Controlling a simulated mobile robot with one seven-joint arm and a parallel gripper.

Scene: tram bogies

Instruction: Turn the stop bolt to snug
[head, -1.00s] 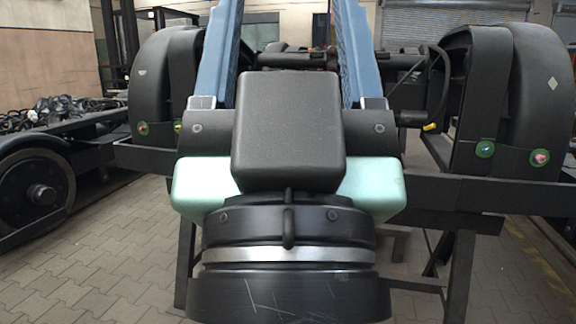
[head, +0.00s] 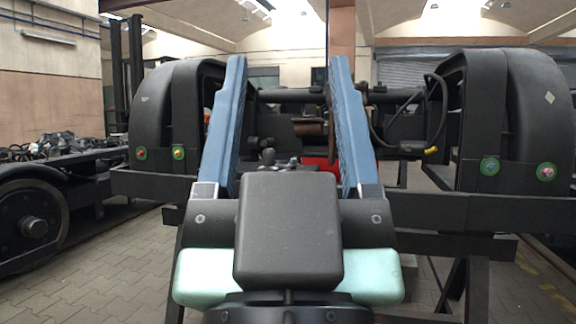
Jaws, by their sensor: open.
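My gripper (head: 287,64) is open and empty, its two blue fingers pointing away from me with a wide gap. The black bogie frame (head: 440,208) stands ahead. Small coloured bolt heads ringed in green sit on it: a red one (head: 141,153) and a yellow one (head: 179,153) at left, a blue one (head: 490,166) and a red one (head: 546,171) at right. I cannot tell which is the stop bolt. The fingers appear between the two pairs and cover none of them. Part of the middle of the frame is hidden behind my gripper.
A black cable with a yellow end (head: 431,150) hangs at the right of the frame. A red thing (head: 322,164) shows partly between the fingers. A second bogie with a large wheel (head: 35,226) stands at left. Paved floor (head: 95,265) is clear between them.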

